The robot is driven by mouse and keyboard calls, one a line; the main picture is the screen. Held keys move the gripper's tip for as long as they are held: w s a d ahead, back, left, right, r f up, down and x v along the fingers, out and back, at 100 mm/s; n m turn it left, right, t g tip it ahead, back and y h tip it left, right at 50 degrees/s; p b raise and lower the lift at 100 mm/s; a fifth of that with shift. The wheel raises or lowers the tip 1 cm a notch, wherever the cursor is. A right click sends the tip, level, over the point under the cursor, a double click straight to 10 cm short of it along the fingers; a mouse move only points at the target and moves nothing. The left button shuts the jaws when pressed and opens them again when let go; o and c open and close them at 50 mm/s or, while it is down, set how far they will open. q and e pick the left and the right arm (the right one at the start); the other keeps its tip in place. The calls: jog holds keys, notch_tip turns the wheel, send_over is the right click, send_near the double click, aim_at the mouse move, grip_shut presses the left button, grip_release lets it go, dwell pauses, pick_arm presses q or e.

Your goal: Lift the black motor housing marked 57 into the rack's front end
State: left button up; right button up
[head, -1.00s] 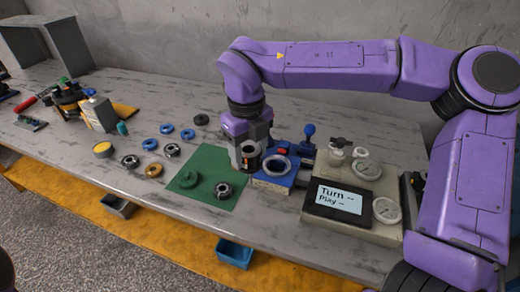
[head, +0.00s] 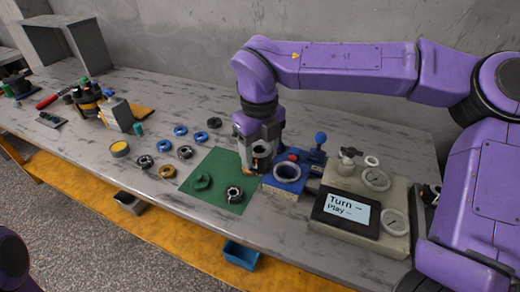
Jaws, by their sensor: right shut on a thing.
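My right gripper (head: 259,161) reaches down over the right edge of the green mat (head: 224,165), close beside a blue fixture. It is shut on a black hollow round part (head: 261,151), which looks like the motor housing. No 57 can be read at this size, and the fingers hide part of it. I cannot tell whether its bottom touches the mat. No part is clearly marked as the rack; a stack of black, orange and green parts (head: 88,98) stands at the left of the bench. My left gripper is out of view.
The blue fixture (head: 287,172) with a ring and a blue-knobbed lever stands right of the gripper. A beige gauge box (head: 385,222) with a screen is farther right. Several blue, black and orange rings lie left of the mat. A grey open frame (head: 68,45) stands at the far left.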

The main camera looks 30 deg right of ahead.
jog(key=shift+r+p, duration=1)
jog(key=shift+r, duration=0.3)
jog(key=shift+f, duration=0.1)
